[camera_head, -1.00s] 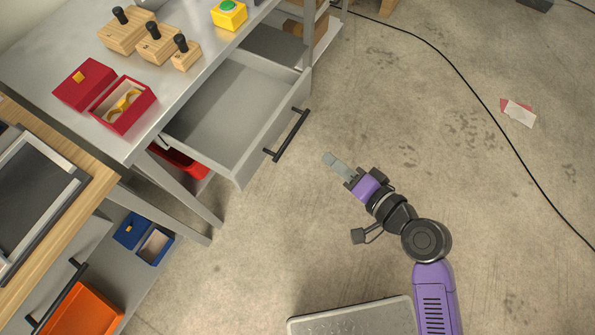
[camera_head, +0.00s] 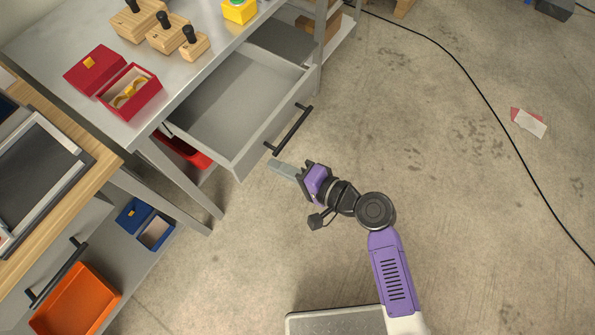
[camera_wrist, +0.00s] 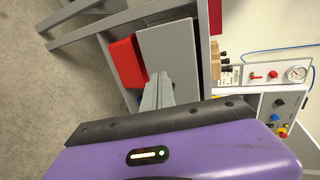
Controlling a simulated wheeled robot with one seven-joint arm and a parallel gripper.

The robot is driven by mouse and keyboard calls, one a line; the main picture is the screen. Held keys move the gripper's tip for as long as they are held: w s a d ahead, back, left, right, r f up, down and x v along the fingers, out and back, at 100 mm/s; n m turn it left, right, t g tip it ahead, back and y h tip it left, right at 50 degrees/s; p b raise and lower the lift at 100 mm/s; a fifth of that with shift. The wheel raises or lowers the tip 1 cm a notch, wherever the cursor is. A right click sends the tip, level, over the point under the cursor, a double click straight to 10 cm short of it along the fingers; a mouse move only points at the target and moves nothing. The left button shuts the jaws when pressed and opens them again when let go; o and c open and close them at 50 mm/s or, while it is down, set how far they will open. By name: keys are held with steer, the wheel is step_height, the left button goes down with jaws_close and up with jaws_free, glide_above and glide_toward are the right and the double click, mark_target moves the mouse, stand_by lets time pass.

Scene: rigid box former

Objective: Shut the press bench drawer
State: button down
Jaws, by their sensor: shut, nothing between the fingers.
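The press bench drawer (camera_head: 222,120) is pulled out from under the grey bench top and is empty inside. Its dark bar handle (camera_head: 289,131) is on the front panel, facing the open floor. My gripper (camera_head: 272,166) is shut and empty, just below the handle's lower end in the head view, with its fingers pointing at the drawer front. A gap to the front seems to show, but contact cannot be told for sure. In the wrist view, my gripper (camera_wrist: 158,82) points towards a grey panel (camera_wrist: 170,55), which looks like part of the drawer.
Red boxes (camera_head: 127,96) and wooden blocks with black knobs (camera_head: 138,22) stand on the bench top. A red bin (camera_head: 183,150) sits below the drawer. A wooden-topped bench (camera_head: 86,178) stands at left. A black cable (camera_head: 480,95) crosses the otherwise mostly clear floor at right.

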mark_target(199, 123)
steer(key=shift+w+a, duration=1.15)
steer(key=shift+a, duration=0.3)
steer(key=w+a+b, duration=0.1)
steer(key=w+a, duration=0.3)
steer(key=a, duration=0.2)
steer(key=w+a+b, duration=0.2)
steer(key=w+a, duration=0.3)
steer(key=a, duration=0.1)
steer(key=w+a+b, duration=0.1)
steer(key=w+a, duration=0.4)
steer(key=a, duration=0.1)
steer(key=shift+b, duration=0.4)
steer(key=shift+w+a, duration=0.2)
steer(key=shift+a, duration=0.05)
steer(key=shift+w+a+r, duration=0.1)
steer(key=shift+r, duration=0.15)
